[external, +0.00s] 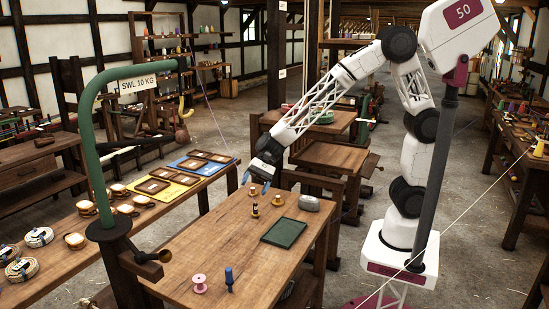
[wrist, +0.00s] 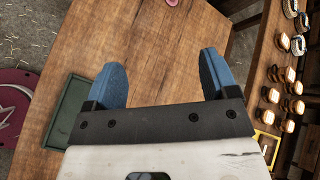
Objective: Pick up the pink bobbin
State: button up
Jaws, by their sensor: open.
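The pink bobbin (external: 199,284) stands upright on the wooden table near its front edge, at the lower left of the external view. In the wrist view only part of a pink thing (wrist: 171,3) shows at the top edge, likely this bobbin. My gripper (external: 259,188) is above the far end of the table, well apart from the bobbin. In the wrist view its blue fingers (wrist: 163,62) are spread wide, with only bare tabletop between them.
A blue-handled upright thing (external: 229,279) stands close right of the bobbin. A green tray (external: 284,233), a grey lump (external: 310,204) and small wooden spools (external: 255,211) are farther back. A green post (external: 88,150) rises left of the table. The table's middle is clear.

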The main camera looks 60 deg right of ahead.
jog(key=w+a+f+m+y, duration=0.1)
jog(key=w+a+f+m, duration=0.15)
jog(key=a+f, duration=0.35)
jog(key=w+a+f+m+y, duration=0.1)
jog(key=a+f+m, duration=0.25)
jog(key=a, duration=0.55)
jog(key=m+t, duration=0.2)
jog(key=m, duration=0.1)
send_near(199, 278)
jog(key=shift+w+a+f+y, duration=0.15)
jog(key=shift+a+f+y, duration=0.25)
jog(key=shift+a+f, duration=0.45)
jog(key=shift+r, duration=0.1)
jog(key=shift+a, duration=0.1)
jog(key=shift+x, duration=1.25)
jog(key=shift+x, duration=2.6)
jog(key=shift+c, duration=0.3)
